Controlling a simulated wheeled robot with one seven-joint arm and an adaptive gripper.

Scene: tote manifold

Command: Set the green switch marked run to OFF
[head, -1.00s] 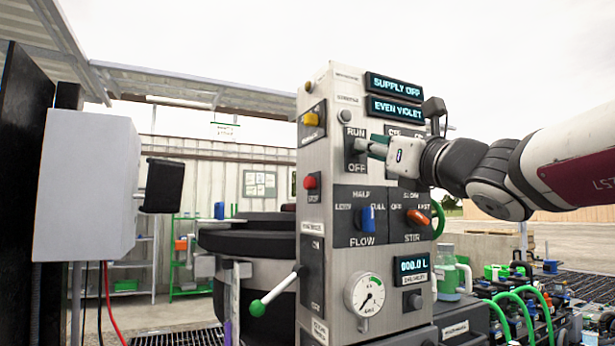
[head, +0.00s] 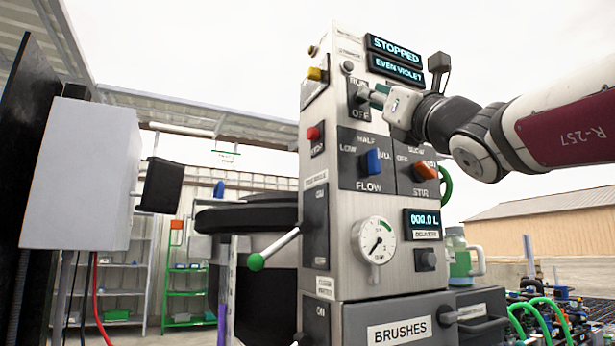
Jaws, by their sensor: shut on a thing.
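The green switch (head: 377,98) marked run sits on a dark plate at the upper left of the steel panel's front. Its plate (head: 354,112) shows RUN above, partly covered, and OFF below. My gripper (head: 368,95) reaches in from the right and is shut on the switch. My fingers hide most of the switch, so its exact tilt is hard to tell. The upper display (head: 396,49) reads STOPPED and the one below it (head: 396,70) reads EVEN VIOLET.
Below are a blue FLOW knob (head: 373,161), an orange STIR knob (head: 425,170) and a gauge (head: 374,240). A green-tipped lever (head: 256,262) juts from the panel's left side. A red button (head: 313,133) and a grey box (head: 82,175) are left.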

